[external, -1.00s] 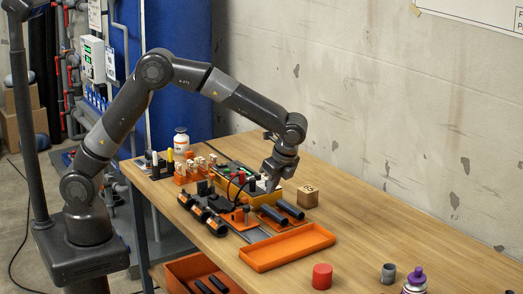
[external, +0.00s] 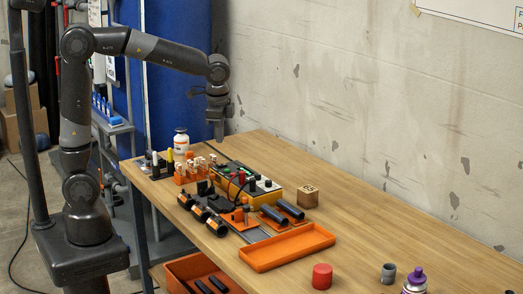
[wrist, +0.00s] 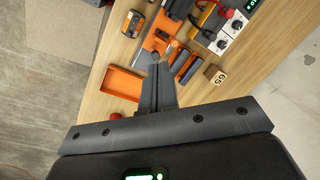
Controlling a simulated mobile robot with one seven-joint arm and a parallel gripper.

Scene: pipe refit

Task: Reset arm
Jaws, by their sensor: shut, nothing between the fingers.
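My gripper (external: 219,132) hangs above the far left part of the wooden table, pointing down, shut and empty. In the wrist view its shut fingers (wrist: 158,78) show over the table, with the pipe rig beyond them. The gripper is well clear of everything on the table.
The table holds an orange tray (external: 287,247), a yellow control box (external: 262,190), dark pipe pieces (external: 290,210), a wooden block (external: 308,196), a red cylinder (external: 322,276), a grey fitting (external: 388,272) and a white bottle (external: 181,141). The right table surface is mostly clear.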

